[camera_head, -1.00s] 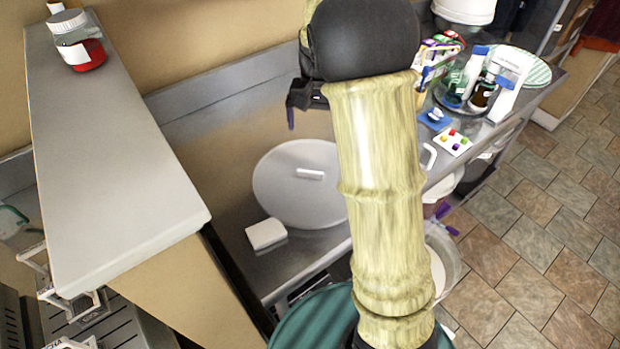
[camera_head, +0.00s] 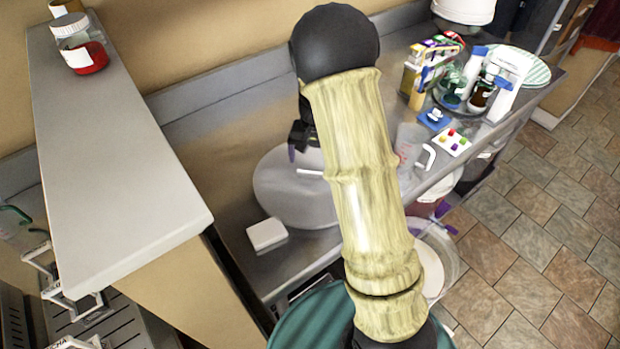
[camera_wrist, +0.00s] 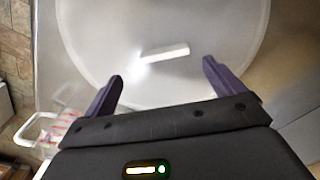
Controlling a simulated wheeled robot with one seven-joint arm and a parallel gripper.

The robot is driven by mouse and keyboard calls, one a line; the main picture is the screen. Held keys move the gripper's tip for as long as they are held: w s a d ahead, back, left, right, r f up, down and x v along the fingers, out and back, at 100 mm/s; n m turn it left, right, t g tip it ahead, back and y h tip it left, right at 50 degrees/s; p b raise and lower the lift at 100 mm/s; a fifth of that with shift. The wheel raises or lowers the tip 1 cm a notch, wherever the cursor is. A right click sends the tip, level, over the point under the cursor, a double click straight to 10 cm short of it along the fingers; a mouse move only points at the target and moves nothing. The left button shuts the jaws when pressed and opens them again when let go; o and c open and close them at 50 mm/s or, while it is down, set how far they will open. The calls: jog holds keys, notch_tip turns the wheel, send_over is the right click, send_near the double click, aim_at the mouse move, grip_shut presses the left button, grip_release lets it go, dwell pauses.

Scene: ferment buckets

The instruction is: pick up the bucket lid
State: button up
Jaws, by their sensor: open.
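The bucket lid is a large, pale round disc (camera_head: 275,190) lying on the metal counter, with a thin white bar handle (camera_head: 310,172) across its middle. My arm hides its right side in the head view. In the wrist view the lid (camera_wrist: 205,30) fills most of the upper picture, and the handle (camera_wrist: 164,53) lies ahead of my fingertips, slightly tilted. My gripper (camera_wrist: 161,72) is open and empty, its two dark purple fingers apart over the lid. In the head view only part of my gripper (camera_head: 292,152) shows, at the lid's far edge.
A white block (camera_head: 267,234) lies just left of the lid. A clear measuring jug (camera_head: 410,146) stands to its right. Several bottles and boxes crowd the counter's right end. A raised grey shelf (camera_head: 110,170) borders the left, with a red-filled jar (camera_head: 80,45) on it.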

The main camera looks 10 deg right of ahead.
aim_at(310, 172)
jog(key=f, duration=0.2)
jog(key=a+f+p, duration=0.1)
jog(key=f, duration=0.1)
jog(key=shift+f, duration=0.6)
jog(key=c, duration=1.2)
